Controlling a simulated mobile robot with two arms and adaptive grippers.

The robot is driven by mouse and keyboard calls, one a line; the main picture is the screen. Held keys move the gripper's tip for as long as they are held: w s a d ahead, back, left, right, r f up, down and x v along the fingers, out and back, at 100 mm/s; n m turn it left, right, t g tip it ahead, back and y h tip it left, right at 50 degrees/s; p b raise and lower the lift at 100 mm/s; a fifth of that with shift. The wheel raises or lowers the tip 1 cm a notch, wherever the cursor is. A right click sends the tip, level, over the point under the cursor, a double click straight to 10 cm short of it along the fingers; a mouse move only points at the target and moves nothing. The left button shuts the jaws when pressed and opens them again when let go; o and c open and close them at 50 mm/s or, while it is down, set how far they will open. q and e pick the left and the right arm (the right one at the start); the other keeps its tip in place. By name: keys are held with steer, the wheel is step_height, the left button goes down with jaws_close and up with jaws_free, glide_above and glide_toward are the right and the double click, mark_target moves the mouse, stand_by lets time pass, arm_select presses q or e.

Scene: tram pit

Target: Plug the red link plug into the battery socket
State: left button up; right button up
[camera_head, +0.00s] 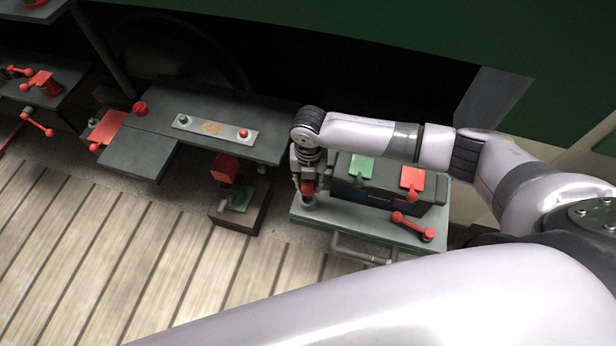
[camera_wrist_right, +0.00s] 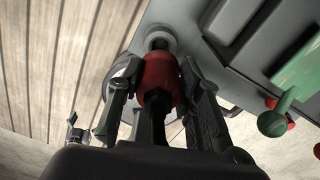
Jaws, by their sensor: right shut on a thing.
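My right gripper (camera_head: 308,186) points down at the left end of the battery trolley and is shut on the red link plug (camera_head: 308,187). In the right wrist view, the gripper's fingers (camera_wrist_right: 158,95) close around the plug's red body (camera_wrist_right: 160,76) from both sides. The plug's narrow dark end overlaps a pale round socket ring (camera_wrist_right: 153,35) on the grey trolley top. I cannot tell how deep the plug sits in it. The socket is mostly hidden in the head view. My left gripper is not in view.
The dark battery box (camera_head: 420,207), with a green terminal cover (camera_head: 361,166) and a red one (camera_head: 411,179), stands right of the gripper. A red lever (camera_head: 413,228) lies on the trolley top (camera_head: 345,219). A dark bench (camera_head: 210,120) stands left. The plank floor is clear.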

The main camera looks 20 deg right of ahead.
step_height(320, 180, down, 2)
steer(key=shift+w+f+b, duration=0.1)
steer(key=shift+f+b, duration=0.05)
steer(key=shift+b, duration=0.4)
steer(key=shift+p, duration=0.5)
steer(key=shift+f, duration=0.1)
stand_by(0.6)
steer(key=shift+f+b, duration=1.45)
steer(key=shift+f, duration=0.45)
steer(key=o, duration=1.3)
steer(key=shift+c, duration=0.2)
